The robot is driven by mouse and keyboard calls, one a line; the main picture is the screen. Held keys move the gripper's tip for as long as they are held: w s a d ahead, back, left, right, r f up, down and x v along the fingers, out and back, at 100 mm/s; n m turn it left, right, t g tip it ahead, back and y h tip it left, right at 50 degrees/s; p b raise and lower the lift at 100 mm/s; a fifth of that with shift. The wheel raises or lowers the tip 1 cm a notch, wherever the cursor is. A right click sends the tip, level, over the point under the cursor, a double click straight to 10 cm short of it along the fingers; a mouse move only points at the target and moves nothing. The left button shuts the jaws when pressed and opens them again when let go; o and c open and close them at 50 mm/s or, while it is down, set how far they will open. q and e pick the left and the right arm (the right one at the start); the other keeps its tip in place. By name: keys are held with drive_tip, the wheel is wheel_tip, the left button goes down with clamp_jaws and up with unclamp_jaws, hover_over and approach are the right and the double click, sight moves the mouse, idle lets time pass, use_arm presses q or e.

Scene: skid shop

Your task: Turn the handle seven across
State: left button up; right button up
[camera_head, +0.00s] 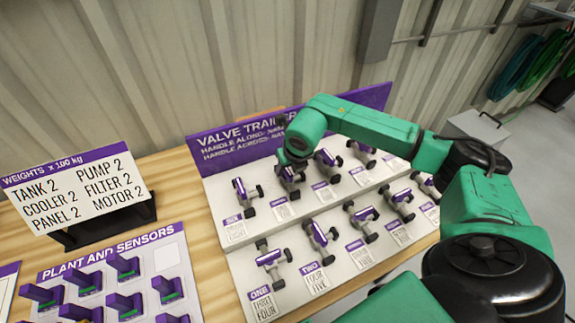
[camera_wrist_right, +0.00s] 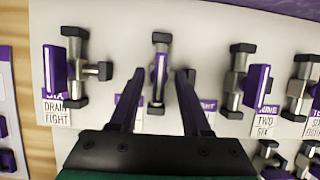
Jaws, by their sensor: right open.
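Handle seven (camera_wrist_right: 159,72) is a slim purple bar on a grey valve in the upper row, second from the left. In the right wrist view it lies along its pipe, between black pipe ends. My right gripper (camera_wrist_right: 160,88) is open, with one finger on each side of the handle and a visible gap on both sides. In the head view my right gripper (camera_head: 291,160) is over handle seven (camera_head: 288,174) and partly hides it. Label seven is mostly hidden by the left finger in the wrist view. My left gripper is not in view.
Handle six (camera_wrist_right: 56,72) is left of the fingers and handle eight (camera_wrist_right: 256,86) right. A lower row of valves (camera_head: 320,234) is nearer on the white stepped board (camera_head: 215,190). A purple sign (camera_head: 240,140) stands behind. A weights card (camera_head: 75,185) and sensor panel (camera_head: 150,262) lie left.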

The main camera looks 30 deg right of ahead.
drive_tip(key=shift+f, duration=0.1)
clamp_jaws()
